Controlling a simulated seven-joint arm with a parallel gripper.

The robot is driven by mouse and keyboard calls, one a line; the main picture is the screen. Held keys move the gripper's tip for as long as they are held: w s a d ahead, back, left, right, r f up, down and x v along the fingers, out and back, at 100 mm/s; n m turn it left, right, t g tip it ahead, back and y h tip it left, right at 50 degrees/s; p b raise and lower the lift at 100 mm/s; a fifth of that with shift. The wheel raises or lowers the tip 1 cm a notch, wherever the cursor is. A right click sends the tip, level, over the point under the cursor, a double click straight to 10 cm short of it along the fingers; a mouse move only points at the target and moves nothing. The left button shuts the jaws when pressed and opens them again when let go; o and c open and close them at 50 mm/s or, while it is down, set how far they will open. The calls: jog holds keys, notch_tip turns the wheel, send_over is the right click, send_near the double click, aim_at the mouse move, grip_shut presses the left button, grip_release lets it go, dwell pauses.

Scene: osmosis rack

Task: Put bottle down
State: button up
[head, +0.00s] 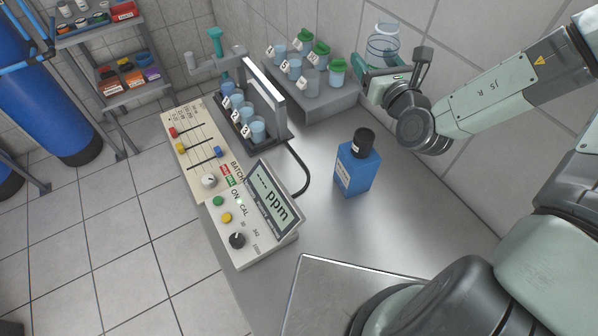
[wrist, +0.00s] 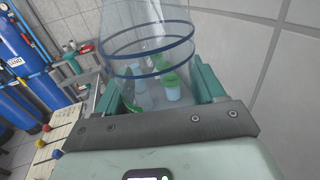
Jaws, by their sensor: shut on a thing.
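A clear see-through bottle (head: 383,46) with dark blue rings is held up near the back wall, at the upper right in the head view. It fills the upper middle of the wrist view (wrist: 150,50), and I see cups through it. My gripper (head: 384,68) is shut around its lower part, with one green finger on each side in the wrist view (wrist: 165,92). The bottle looks roughly upright and its base is hidden by the gripper. A blue bottle (head: 357,166) with a black cap stands upright on the grey bench (head: 330,222), apart from my gripper.
A grey stepped stand (head: 318,103) holds several numbered cups, some green-lidded, left of my gripper. A rack (head: 262,141) with more cups stands beside it. A control panel with a ppm display (head: 272,204) lines the bench's left edge. Bare bench surrounds the blue bottle.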

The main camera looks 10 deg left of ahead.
jog(key=a+r+n+g+y, duration=0.2)
jog(key=a+r+n+y, duration=0.15)
jog(key=a+r, duration=0.45)
jog(key=s+a+f+n+g+y, duration=0.1)
jog(key=s+a+f+g+y, duration=0.15)
jog(key=a, duration=0.45)
jog(key=s+a+f+n+g+y, duration=0.1)
jog(key=s+a+f, duration=0.25)
jog(key=a, duration=0.35)
jog(key=shift+s+d+f+m+t+h, duration=0.4)
jog(key=shift+s+d+f, duration=0.7)
jog(key=shift+f, duration=2.8)
jog(key=shift+s+d+f+m+t+h, duration=0.55)
jog(key=shift+d+f, duration=0.85)
jog(key=shift+f, duration=2.55)
jog(key=shift+s+d+f+m+t+h, duration=0.1)
jog(key=shift+s+d+f+t+h, duration=0.65)
jog(key=shift+f, duration=3.15)
jog(key=shift+s+d+g+y, duration=0.3)
jog(key=shift+d+g+y, duration=0.1)
jog(key=shift+d+g, duration=0.1)
jog(key=shift+f, duration=0.2)
jog(key=o, duration=1)
